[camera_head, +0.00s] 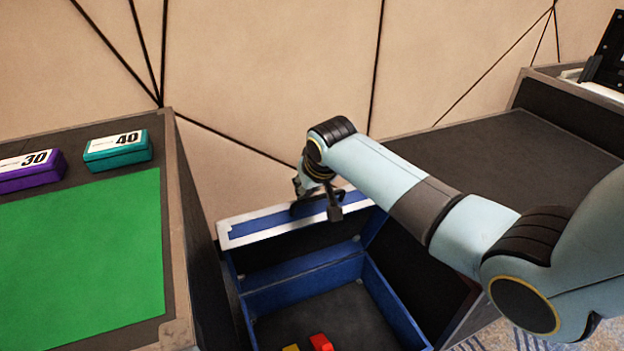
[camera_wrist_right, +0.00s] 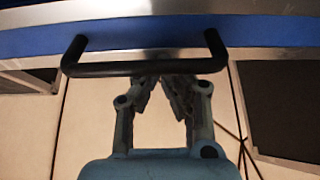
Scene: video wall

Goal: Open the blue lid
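The blue lid (camera_head: 285,226) with a white rim stands raised, its inner side dark, at the back of the blue box (camera_head: 305,285) in the head view. Its underlying box is uncovered. A black bar handle (camera_wrist_right: 145,68) spans the blue and metal edge in the right wrist view. My right gripper (camera_head: 318,203) is at the lid's upper edge, by the handle. In the right wrist view its fingers (camera_wrist_right: 163,82) lean together, tips close at the bar and partly hidden by it. They do not visibly clamp the bar. My left gripper is in neither view.
A red block (camera_head: 321,342) and a yellow block (camera_head: 291,348) lie in the box. To the left is a table with a green mat (camera_head: 85,260), a purple box (camera_head: 30,172) and a teal box (camera_head: 117,150). A dark-topped table (camera_head: 470,150) stands right. Panelled wall behind.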

